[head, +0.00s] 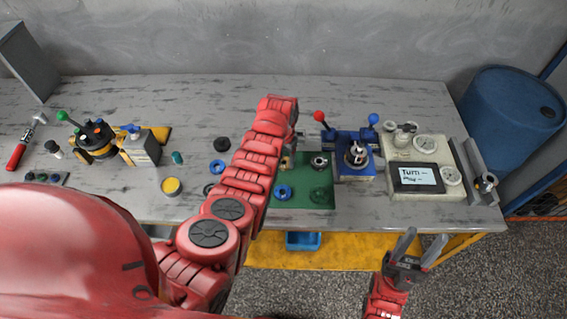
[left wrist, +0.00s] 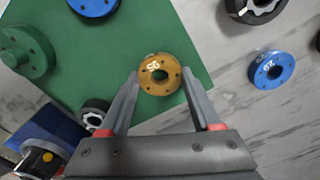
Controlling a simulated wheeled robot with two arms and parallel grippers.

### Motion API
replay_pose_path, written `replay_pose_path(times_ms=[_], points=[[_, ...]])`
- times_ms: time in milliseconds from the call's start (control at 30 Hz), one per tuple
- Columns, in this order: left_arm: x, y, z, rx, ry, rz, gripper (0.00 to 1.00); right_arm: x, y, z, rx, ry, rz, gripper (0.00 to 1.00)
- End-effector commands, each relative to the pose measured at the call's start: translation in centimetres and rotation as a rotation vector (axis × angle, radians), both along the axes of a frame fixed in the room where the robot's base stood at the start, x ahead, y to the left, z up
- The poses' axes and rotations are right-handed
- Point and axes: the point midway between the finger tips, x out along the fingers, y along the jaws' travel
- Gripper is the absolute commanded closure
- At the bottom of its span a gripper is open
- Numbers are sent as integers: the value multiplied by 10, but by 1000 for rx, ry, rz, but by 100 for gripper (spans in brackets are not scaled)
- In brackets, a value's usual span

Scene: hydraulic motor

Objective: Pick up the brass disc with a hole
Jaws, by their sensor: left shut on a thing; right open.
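The brass disc (left wrist: 160,74), with a round hole in its middle and dark marks on its face, sits between the fingertips of my left gripper (left wrist: 160,80) in the left wrist view. The fingers are shut on its sides. The disc is over the edge of the green mat (left wrist: 120,48); I cannot tell whether it touches the mat. In the head view my left arm hides most of that spot, and only a bit of the brass disc (head: 286,162) shows beside it. My right gripper (head: 421,247) is open and empty in front of the table's edge.
A blue fixture with levers (head: 354,167) and a gauge box (head: 412,187) stand to the right.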

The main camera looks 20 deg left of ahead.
Motion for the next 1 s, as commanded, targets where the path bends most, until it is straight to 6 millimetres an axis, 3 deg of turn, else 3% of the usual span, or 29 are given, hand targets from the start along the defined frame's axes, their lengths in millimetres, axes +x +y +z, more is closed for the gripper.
replay_pose_path(times_ms=[467, 767, 1000], points=[[0, 0, 3, -1, 1, 0, 100, 0, 0, -2, 0, 0, 0, 50], [2, 0, 29, 0, -7, 0, 100, 0, 0, -23, 0, 0, 0, 50], [-25, -7, 35, 1, -3, -2, 100, 0, 0, -27, 0, 0, 0, 50]])
